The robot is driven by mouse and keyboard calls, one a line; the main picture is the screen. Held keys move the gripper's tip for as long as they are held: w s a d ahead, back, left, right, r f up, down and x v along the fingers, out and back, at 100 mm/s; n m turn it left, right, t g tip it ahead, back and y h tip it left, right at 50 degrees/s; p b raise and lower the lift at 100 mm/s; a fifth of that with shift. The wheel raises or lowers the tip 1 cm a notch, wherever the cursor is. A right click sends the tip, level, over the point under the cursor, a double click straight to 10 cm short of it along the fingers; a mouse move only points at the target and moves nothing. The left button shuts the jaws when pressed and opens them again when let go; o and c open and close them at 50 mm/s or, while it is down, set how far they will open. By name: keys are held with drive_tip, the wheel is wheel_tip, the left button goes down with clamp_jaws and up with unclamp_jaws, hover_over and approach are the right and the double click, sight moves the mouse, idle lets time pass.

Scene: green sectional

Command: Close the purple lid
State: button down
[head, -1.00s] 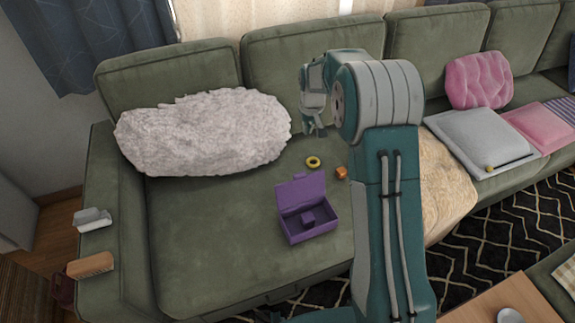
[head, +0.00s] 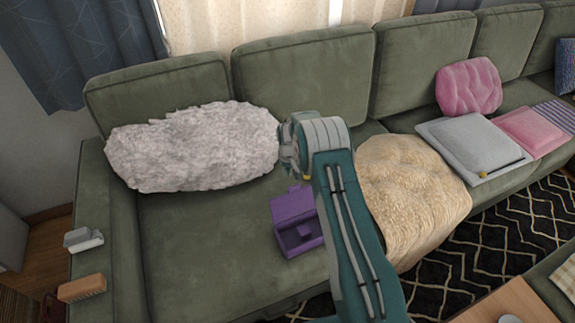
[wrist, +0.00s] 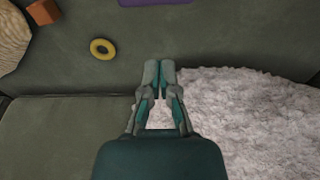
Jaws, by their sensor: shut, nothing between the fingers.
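A purple box (head: 302,239) sits on the green sofa seat, with its purple lid (head: 293,204) standing raised at the back edge. A purple block lies inside the box. A purple part of the box or lid (wrist: 155,2) shows at the top edge of the wrist view. My gripper (wrist: 158,66) is shut and empty, over the sofa beside the fluffy pillow, apart from the lid. In the head view my gripper (head: 290,150) is behind the box, partly hidden by my arm.
A fluffy white pillow (head: 190,148) leans against the backrest. A yellow ring (wrist: 102,48) and an orange block (wrist: 43,11) lie on the seat. A beige throw (head: 410,195) is right of my arm. The seat left of the box is clear.

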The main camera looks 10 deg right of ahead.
drive_tip(key=shift+s+d+f, duration=0.1)
drive_tip(key=shift+s+f, duration=0.1)
drive_tip(key=shift+s, duration=0.4)
drive_tip(key=shift+s+d+f, duration=0.15)
drive_tip(key=shift+s+f, duration=0.05)
drive_tip(key=shift+s, duration=0.45)
drive_tip(key=shift+s+d+f, duration=0.1)
drive_tip(key=shift+s+f, duration=0.1)
drive_tip(key=shift+s, duration=0.4)
